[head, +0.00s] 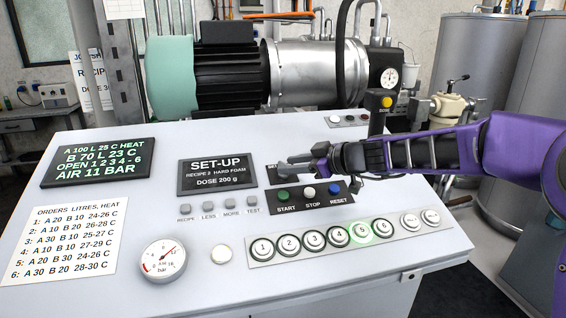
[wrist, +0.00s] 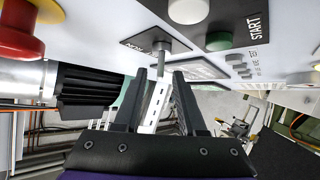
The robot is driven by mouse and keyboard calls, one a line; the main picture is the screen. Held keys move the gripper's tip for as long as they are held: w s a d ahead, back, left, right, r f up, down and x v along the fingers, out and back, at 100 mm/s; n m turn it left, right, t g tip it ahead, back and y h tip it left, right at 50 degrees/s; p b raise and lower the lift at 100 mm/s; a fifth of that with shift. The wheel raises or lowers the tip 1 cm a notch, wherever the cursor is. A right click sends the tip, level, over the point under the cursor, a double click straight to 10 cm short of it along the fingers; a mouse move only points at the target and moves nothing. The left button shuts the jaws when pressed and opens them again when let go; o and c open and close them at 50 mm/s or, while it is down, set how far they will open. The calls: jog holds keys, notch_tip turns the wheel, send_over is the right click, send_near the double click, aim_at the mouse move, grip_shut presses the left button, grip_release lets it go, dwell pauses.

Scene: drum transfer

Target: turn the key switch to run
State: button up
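The key switch (wrist: 170,47) shows in the wrist view as a small metal stub on a black plate (wrist: 135,44) whose printing appears to include RUN. Which way the key points is too small to tell.
The START (head: 283,195), STOP (head: 309,192) and RESET (head: 335,189) buttons sit just below my gripper. A red emergency knob (wrist: 20,32) is at the wrist view's upper left. Numbered buttons line the panel's front; button 5 (head: 363,230) glows green.

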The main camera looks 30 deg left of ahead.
jog(key=shift+x, duration=1.65)
grip_shut()
